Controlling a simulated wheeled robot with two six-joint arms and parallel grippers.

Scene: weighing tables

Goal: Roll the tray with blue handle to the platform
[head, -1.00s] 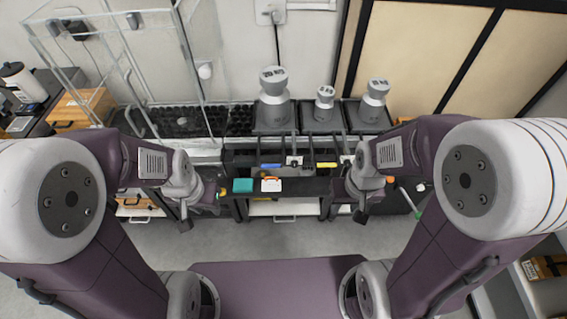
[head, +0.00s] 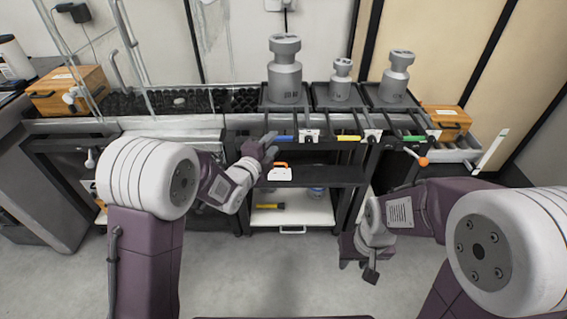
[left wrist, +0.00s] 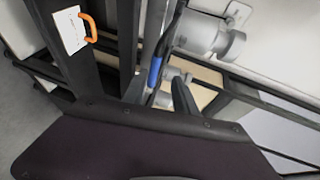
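The tray with the blue handle (head: 287,138) is the leftmost of three dark trays in the head view and carries the largest grey weight (head: 285,72). Its blue handle also shows in the left wrist view (left wrist: 155,71). My left gripper (head: 270,146) is open just left of the handle in the head view; contact cannot be told. In the left wrist view its fingers (left wrist: 160,95) are apart, close to the handle. A black studded platform surface (head: 180,102) lies left of the tray, behind clear panels. My right gripper (head: 358,265) hangs open and empty over the floor.
Two more trays with smaller weights (head: 341,80) (head: 397,75) and yellow (head: 348,138) and green (head: 414,139) handles stand to the right. A white box with an orange handle (head: 281,173) sits on the lower shelf. Wooden boxes (head: 66,92) (head: 446,122) stand at both sides.

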